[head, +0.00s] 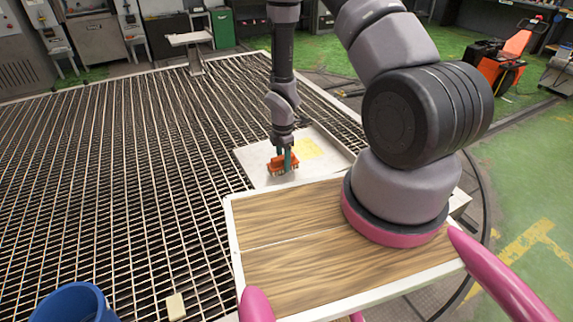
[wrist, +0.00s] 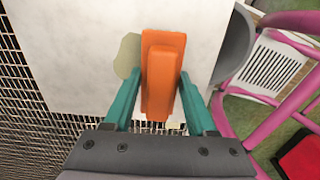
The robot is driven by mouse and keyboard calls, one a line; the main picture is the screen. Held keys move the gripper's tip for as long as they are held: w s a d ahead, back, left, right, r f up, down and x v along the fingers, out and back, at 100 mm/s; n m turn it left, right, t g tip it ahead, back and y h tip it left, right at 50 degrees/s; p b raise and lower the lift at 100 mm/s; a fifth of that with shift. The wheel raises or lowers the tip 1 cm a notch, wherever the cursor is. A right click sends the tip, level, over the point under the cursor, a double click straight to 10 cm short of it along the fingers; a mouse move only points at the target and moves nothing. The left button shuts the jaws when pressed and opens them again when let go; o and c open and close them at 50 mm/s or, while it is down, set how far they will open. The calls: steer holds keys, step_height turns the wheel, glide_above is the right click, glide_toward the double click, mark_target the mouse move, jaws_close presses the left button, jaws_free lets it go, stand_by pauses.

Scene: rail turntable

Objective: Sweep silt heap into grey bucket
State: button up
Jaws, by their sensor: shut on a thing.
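My gripper (head: 284,157) is shut on an orange brush-like tool (head: 283,165), low over a pale plate (head: 258,172). In the wrist view the tool (wrist: 162,75) sits between my teal fingers (wrist: 160,92). A flat khaki patch (wrist: 128,56), which looks like the silt heap, lies on the plate just left of the tool and is partly hidden by it. I cannot tell whether the tool touches the patch or the plate. A grey rounded wall (wrist: 236,48), probably the grey bucket, shows at the plate's right side in the wrist view.
A metal grating (head: 110,170) spreads left of the plate. A blue bucket (head: 75,303) and a small cream block (head: 175,306) are at the lower left. A wood-topped table (head: 285,265) stands in front.

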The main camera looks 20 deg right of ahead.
steer(key=shift+w+a+f, duration=0.1)
steer(key=shift+w+a, duration=0.15)
steer(key=shift+w, duration=1.1)
steer(key=shift+w+a+f, duration=0.1)
steer(key=shift+w+a, duration=0.2)
steer(key=shift+w, duration=1)
steer(key=shift+w+a+f, duration=0.1)
steer(key=shift+w+a, duration=0.15)
steer(key=shift+w, duration=1.1)
steer(key=shift+f, duration=0.55)
steer(key=shift+s+d+r, duration=0.1)
steer(key=shift+s+d, duration=0.1)
steer(key=shift+s, duration=0.75)
steer(key=shift+s+d, duration=0.2)
steer(key=shift+s, duration=0.7)
steer(key=shift+s+d+f, duration=0.1)
steer(key=shift+s+d, duration=0.15)
steer(key=shift+s, duration=0.95)
steer(key=shift+s+d+f, duration=0.1)
steer(key=shift+s+d, duration=0.15)
steer(key=shift+s, duration=1)
steer(key=shift+s+d, duration=0.25)
steer(key=shift+s, duration=0.95)
steer(key=shift+r, duration=0.1)
steer(key=shift+r, duration=0.9)
